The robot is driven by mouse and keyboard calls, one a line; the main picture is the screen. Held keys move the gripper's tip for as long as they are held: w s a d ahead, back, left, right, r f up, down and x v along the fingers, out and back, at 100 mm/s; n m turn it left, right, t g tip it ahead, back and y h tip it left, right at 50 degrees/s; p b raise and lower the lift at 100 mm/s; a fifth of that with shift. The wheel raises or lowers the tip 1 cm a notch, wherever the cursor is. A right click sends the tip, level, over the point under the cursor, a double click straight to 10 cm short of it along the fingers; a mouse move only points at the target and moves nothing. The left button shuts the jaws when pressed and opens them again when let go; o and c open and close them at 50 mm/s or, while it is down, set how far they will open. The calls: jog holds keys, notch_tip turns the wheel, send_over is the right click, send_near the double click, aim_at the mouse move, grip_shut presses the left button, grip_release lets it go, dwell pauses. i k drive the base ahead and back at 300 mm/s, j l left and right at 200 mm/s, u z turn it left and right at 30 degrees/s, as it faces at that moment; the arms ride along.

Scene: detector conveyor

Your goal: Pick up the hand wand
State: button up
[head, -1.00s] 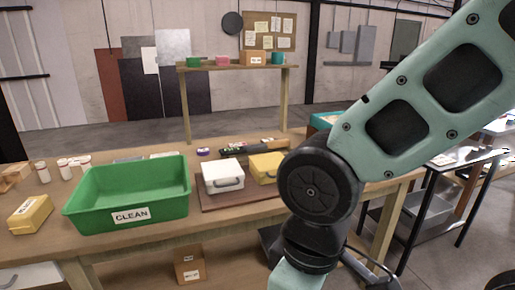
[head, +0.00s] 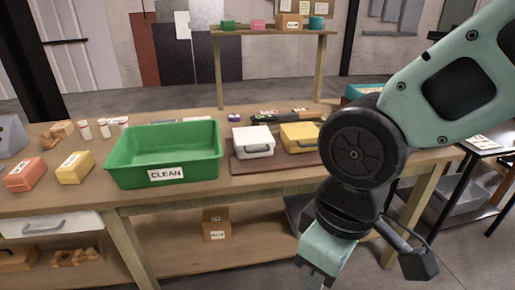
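A long dark object that looks like the hand wand (head: 272,130) lies on the wooden workbench (head: 215,195), behind the white case and the yellow case. Its lower part is partly hidden by the cases. My arm comes in from the upper right and bends down in front of the bench's right part. My gripper is below the bottom edge of the head view, so its fingers do not show. The arm is well apart from the dark object.
A green bin labelled CLEAN (head: 120,173) stands left of the white case (head: 253,143) and yellow case (head: 300,138), which sit on a brown board (head: 250,166). Orange and yellow boxes lie at left. A raised shelf (head: 270,33) stands behind. A dark table (head: 480,165) is at right.

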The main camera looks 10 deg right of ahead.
aim_at(317, 113)
jog(key=i+l, duration=0.3)
jog(key=i, duration=0.2)
jog(key=i+l, duration=0.25)
jog(key=i, duration=0.25)
jog(key=i+l, duration=0.3)
jog(key=i, duration=0.2)
jog(key=i+l, duration=0.3)
jog(key=i, duration=0.2)
